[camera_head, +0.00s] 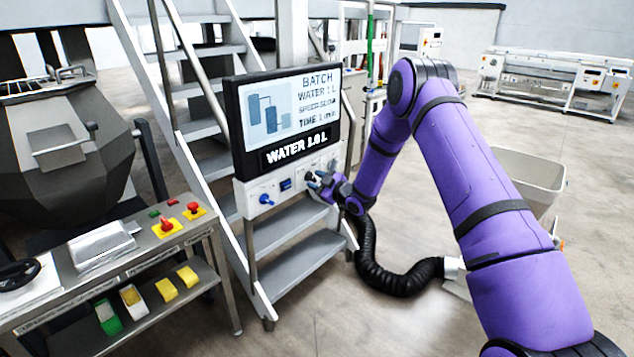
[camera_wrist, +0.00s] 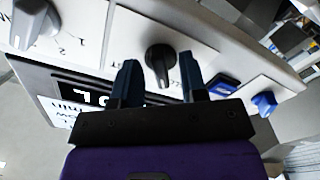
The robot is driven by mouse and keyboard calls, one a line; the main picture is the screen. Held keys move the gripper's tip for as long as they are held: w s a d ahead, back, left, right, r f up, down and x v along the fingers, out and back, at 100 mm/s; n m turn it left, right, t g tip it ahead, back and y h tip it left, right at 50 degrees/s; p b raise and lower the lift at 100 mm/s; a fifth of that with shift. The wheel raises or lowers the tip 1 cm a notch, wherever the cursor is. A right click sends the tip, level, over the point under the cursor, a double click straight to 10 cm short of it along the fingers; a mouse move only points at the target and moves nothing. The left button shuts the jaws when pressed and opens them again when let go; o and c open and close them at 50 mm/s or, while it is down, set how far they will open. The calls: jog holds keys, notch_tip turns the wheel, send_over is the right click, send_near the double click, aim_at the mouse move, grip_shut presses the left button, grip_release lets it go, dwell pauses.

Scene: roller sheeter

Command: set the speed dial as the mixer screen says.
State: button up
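The mixer screen (camera_head: 286,108) reads BATCH, WATER 1 L, a speed line that looks like SLOW, and a blurred time line. A lower band reads WATER 1.0 L. Below it is the control panel (camera_head: 250,190). The black dial (camera_wrist: 160,62) sits on a white plate with partly readable lettering; its pointer setting is unclear. My gripper (camera_wrist: 161,82) is open, with one finger on each side of this dial; I cannot tell whether they touch it. In the head view my gripper (camera_head: 314,182) is at the panel and partly covers the dial.
The wrist view shows a grey knob (camera_wrist: 36,24) on the left, and a blue switch (camera_wrist: 222,86) and blue knob (camera_wrist: 265,102) on the right. Metal stairs (camera_head: 205,130) stand behind the panel. A bench (camera_head: 150,245) with red buttons is at left. A black hose (camera_head: 395,280) curves below my arm.

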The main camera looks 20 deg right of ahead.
jog(key=shift+s, duration=0.1)
jog(key=v, duration=1)
jog(key=shift+s+d, duration=0.2)
jog(key=shift+s, duration=0.05)
dwell(0.3)
notch_tip(320, 180, up, 14)
jog(key=m+g+h, duration=0.1)
jog(key=m+h, duration=0.1)
jog(key=h, duration=0.3)
jog(key=s+d+r+m+g+h, duration=0.1)
jog(key=s+r+m+g+h, duration=0.25)
jog(key=s+r, duration=0.8)
jog(key=s+a+r+m+g, duration=0.1)
jog(key=s+r+m+g, duration=0.1)
jog(key=s, duration=0.9)
jog(key=s+a+r+m+g, duration=0.2)
jog(key=s+m, duration=0.1)
jog(key=s, duration=0.9)
jog(key=s+a+r+m+g, duration=0.1)
jog(key=s+r+m+g, duration=0.1)
jog(key=s, duration=1)
jog(key=shift+a+m, duration=0.3)
jog(key=shift+m, duration=0.05)
